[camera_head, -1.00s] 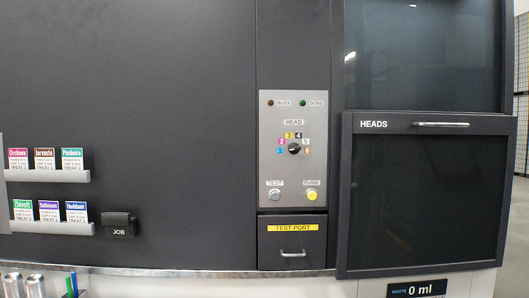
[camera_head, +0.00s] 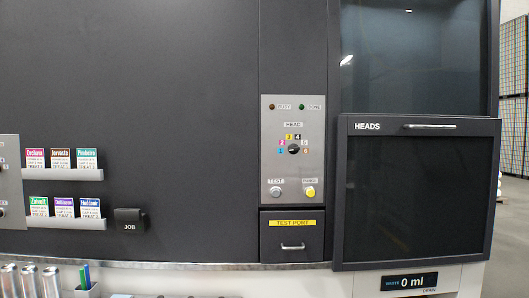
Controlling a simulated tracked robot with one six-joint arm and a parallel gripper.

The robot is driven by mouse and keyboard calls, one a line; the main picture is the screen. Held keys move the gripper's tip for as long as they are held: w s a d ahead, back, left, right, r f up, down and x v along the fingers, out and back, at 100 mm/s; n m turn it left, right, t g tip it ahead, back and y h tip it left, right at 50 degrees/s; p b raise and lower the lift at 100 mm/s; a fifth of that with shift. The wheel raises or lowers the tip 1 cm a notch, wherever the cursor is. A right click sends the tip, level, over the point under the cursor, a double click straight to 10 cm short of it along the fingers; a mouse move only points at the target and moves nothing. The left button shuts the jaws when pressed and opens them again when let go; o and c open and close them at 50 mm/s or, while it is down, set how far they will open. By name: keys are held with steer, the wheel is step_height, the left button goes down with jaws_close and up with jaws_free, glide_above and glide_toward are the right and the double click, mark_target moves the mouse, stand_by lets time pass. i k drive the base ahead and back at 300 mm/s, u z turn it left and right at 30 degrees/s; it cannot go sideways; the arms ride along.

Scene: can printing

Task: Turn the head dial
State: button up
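The head dial (camera_head: 294,149) is a small black round knob on a grey control panel (camera_head: 273,172) right of centre. My gripper is not in view, and nothing touches the dial.
Below the dial are a TEST button (camera_head: 275,193) and a yellow PURGE button (camera_head: 310,192). A TEST PORT drawer (camera_head: 292,237) is shut underneath. The HEADS door (camera_head: 417,200) stands to the right. Card racks (camera_head: 64,174) and a JOB slot (camera_head: 129,219) are on the left.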

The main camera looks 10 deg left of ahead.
mark_target(293, 148)
steer(key=u, duration=1.35)
steer(key=i, duration=1.25)
steer(key=u, duration=0.1)
